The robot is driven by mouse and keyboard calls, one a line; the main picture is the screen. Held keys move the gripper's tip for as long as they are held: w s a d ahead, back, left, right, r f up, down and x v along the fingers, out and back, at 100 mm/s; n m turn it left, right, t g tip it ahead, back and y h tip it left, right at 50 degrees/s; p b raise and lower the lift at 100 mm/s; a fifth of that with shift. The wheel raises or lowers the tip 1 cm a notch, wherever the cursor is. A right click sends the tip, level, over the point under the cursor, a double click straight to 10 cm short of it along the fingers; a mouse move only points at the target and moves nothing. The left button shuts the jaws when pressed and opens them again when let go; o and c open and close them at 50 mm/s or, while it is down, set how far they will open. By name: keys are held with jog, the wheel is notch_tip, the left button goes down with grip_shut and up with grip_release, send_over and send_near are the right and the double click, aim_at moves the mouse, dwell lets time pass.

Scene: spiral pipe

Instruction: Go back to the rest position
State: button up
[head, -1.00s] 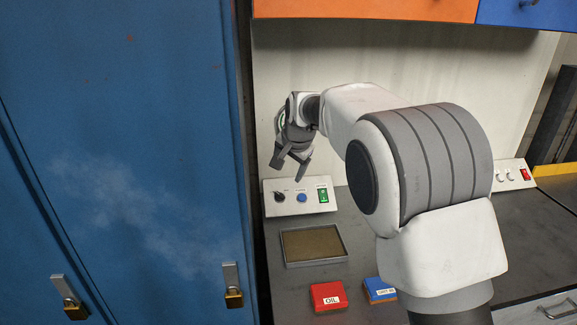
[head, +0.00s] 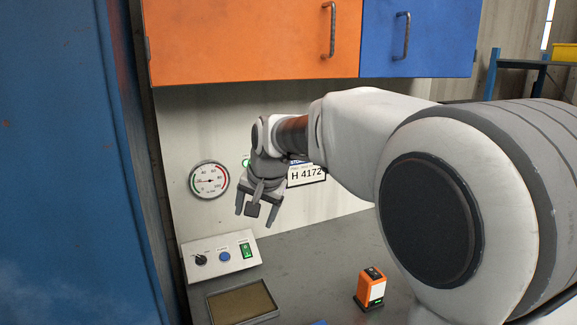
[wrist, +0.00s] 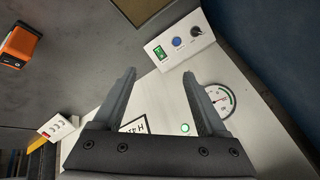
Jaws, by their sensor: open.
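My gripper (head: 258,212) is open and empty, held in the air above the workbench with its fingers pointing down. It is to the right of the round gauge (head: 209,180) and above the control box (head: 221,257). In the wrist view my gripper's two fingers (wrist: 163,98) are spread wide, with nothing between them but the wall behind. The control box, with a black knob, a blue button and a green switch, also shows in the wrist view (wrist: 178,48).
A shallow tray (head: 243,290) lies in front of the control box. An orange device (head: 371,289) stands on the bench to the right. Orange (head: 250,40) and blue (head: 418,38) cabinets hang above. A blue locker (head: 60,160) stands close on the left. A plate reading H 4172 (head: 307,176) is on the wall.

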jog(key=s+d+r, duration=0.4)
jog(key=s+d, duration=0.4)
jog(key=d, duration=0.1)
jog(key=s+d+f+n+h, duration=0.1)
jog(key=s+d, duration=0.3)
jog(key=s, duration=0.3)
jog(key=s+d+f+n+h+p, duration=0.1)
jog(key=s+d+f, duration=0.1)
jog(key=s+d, duration=0.2)
jog(key=s+d+f+p, duration=0.1)
jog(key=s+d, duration=0.3)
jog(key=s, duration=0.6)
jog(key=shift+s+d+f+n+h, duration=0.2)
jog(key=shift+s+d+n+h, duration=0.1)
jog(key=shift+d+n+h, duration=0.1)
